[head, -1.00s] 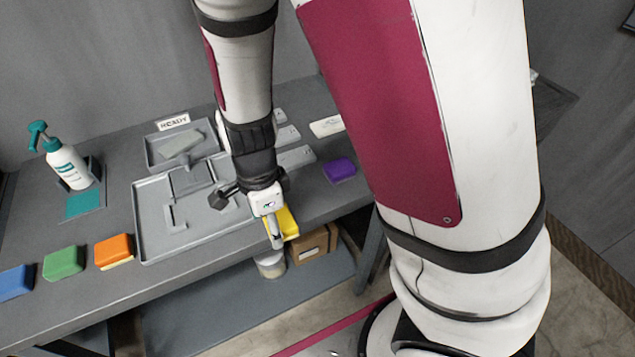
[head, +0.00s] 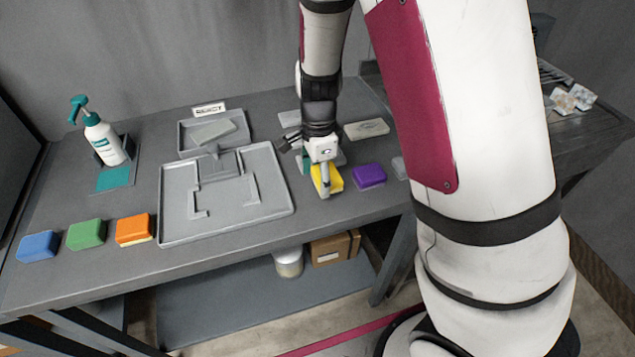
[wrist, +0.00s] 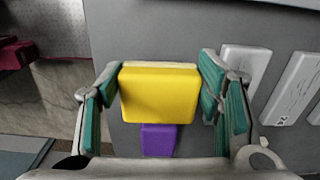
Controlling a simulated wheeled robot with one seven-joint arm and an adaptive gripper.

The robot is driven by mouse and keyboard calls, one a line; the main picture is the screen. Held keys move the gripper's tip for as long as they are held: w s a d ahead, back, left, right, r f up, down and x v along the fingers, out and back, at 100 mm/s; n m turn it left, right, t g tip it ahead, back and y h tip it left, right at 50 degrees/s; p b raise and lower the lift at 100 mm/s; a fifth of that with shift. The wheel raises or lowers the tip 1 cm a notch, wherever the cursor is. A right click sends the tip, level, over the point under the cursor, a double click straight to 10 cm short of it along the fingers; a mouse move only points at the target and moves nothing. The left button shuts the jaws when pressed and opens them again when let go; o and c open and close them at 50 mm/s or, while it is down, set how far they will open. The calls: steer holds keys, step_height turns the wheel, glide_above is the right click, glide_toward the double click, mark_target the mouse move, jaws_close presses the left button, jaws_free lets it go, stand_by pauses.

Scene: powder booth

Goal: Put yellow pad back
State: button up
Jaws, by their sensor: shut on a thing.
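The yellow pad (head: 333,177) is between the fingers of my gripper (head: 322,178), at the right part of the bench beside the tray. In the wrist view the yellow pad (wrist: 158,92) fills the space between the teal-lined fingers of my gripper (wrist: 159,85), which is shut on it. The purple pad (head: 369,176) lies on the bench just right of the yellow pad in the head view. In the wrist view the purple pad (wrist: 158,140) shows below the yellow pad and is partly hidden. I cannot tell whether the yellow pad touches the bench.
Blue (head: 38,246), green (head: 87,233) and orange (head: 135,229) pads stand at the bench's front left. A grey tray (head: 282,210) is in the middle. A spray bottle (head: 104,143) stands behind on the left. Pale blocks, including one (head: 366,129), lie behind my gripper.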

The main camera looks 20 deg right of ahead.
steer(key=shift+w+d+f, duration=0.15)
steer(key=shift+d+f, duration=0.05)
steer(key=shift+f, duration=1.6)
steer(key=shift+f, duration=0.15)
steer(key=o, duration=1.6)
steer(key=shift+c, duration=0.2)
